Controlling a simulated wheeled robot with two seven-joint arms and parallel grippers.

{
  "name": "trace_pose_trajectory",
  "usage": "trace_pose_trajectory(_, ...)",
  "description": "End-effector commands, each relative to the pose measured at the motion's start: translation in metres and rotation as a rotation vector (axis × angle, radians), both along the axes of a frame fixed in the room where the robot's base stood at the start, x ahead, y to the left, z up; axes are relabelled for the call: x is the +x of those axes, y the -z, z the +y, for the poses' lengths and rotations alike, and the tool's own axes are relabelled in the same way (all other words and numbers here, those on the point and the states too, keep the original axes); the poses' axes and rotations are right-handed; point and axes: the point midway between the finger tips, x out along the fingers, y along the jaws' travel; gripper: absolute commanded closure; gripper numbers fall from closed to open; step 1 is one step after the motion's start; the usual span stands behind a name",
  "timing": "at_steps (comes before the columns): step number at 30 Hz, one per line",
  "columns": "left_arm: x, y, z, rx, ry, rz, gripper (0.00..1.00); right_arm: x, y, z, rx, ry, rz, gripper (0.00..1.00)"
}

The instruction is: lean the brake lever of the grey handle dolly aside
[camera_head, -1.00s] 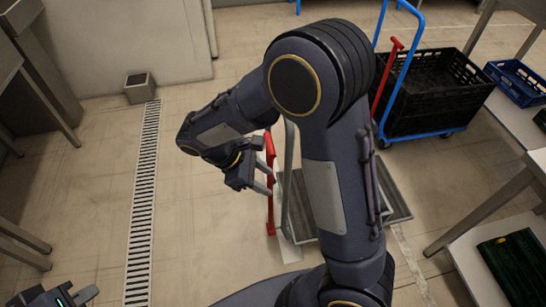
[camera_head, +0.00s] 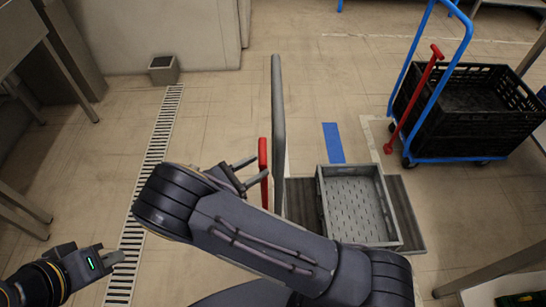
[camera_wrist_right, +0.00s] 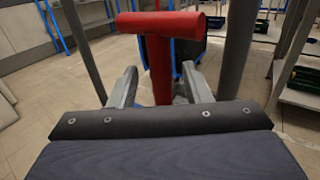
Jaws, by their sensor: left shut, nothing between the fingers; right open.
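The grey handle dolly has a tall grey handle (camera_head: 278,130) and stands on the floor with a grey perforated crate (camera_head: 323,200) on it. Its red brake lever (camera_head: 263,158) stands roughly upright just left of the handle; its lower part is hidden behind my right arm. In the right wrist view the lever's red T-shaped top (camera_wrist_right: 160,22) is straight ahead, its stem between the fingers. My right gripper (camera_head: 252,170) is open at the lever; I cannot tell whether it touches. My left gripper (camera_head: 112,257) is shut and empty at the lower left.
A blue dolly (camera_head: 450,160) with a black crate (camera_head: 470,125) and its own tilted red lever (camera_head: 415,95) stands at the upper right. A blue floor mark (camera_head: 333,143) lies behind the grey crate. A drain grate (camera_head: 150,170) runs along the left. Tables border both sides.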

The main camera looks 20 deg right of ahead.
Motion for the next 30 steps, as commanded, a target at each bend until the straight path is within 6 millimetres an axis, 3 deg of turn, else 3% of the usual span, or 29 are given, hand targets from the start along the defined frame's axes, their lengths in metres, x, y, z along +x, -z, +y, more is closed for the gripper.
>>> trace_pose_trajectory(3, 0.0, 0.0, 0.0, 0.0, 0.0, 0.0, 1.0, 0.006, 0.0, -0.02, 0.0, 0.003, 0.002, 0.56)
trace_pose_trajectory(9, 0.0, 0.0, 0.0, 0.0, 0.0, 0.0, 1.0, 0.013, 0.0, -0.041, 0.002, 0.002, 0.0, 0.56)
trace_pose_trajectory(20, 0.0, 0.0, 0.0, 0.0, 0.0, 0.0, 1.0, 0.015, 0.0, -0.047, 0.003, 0.002, 0.0, 0.57)
trace_pose_trajectory(30, 0.0, 0.0, 0.0, 0.0, 0.0, 0.0, 1.0, 0.015, 0.0, -0.046, 0.003, 0.001, 0.0, 1.0)
